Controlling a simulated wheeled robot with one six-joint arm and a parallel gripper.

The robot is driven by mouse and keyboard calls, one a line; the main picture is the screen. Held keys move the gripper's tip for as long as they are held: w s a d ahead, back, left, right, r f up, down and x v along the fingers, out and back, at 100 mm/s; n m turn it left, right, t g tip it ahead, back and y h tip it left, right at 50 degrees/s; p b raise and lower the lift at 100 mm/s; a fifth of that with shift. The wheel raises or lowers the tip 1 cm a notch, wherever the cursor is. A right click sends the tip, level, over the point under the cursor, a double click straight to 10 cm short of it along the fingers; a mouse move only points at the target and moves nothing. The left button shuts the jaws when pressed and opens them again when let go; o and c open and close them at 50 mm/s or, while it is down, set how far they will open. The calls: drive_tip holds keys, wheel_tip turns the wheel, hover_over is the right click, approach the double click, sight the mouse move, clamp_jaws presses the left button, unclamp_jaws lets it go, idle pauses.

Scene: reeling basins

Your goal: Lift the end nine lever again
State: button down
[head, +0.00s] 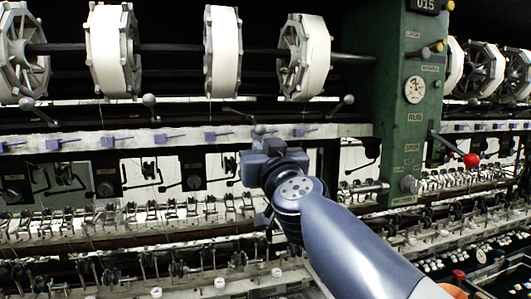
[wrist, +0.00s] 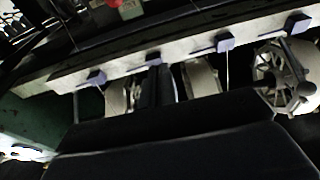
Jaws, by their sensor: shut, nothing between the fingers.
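Ball-topped levers stand along the ledge under the reels in the head view: one at the left (head: 27,103), one left of the middle (head: 149,101) and one at the right (head: 348,100). Another grey ball (head: 260,129) shows just above my gripper. No label marks which is the end nine lever. My gripper (head: 268,148) is in the middle of the head view, in front of the pale rail. It is shut and holds nothing. Whether it touches the nearby ball or lever cannot be told.
White reels (head: 113,52) hang on a dark shaft above. A pale rail with blue blocks (head: 211,136) crosses behind my gripper. A green post (head: 408,130) with a gauge stands at the right, beside a red knob (head: 471,160). Rows of small fittings crowd the area below.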

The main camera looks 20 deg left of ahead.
drive_tip(key=shift+w+a, duration=0.15)
drive_tip(key=shift+w, duration=0.05)
drive_tip(key=shift+r, duration=0.1)
drive_tip(key=shift+r+p, duration=0.45)
drive_tip(key=shift+p, duration=0.2)
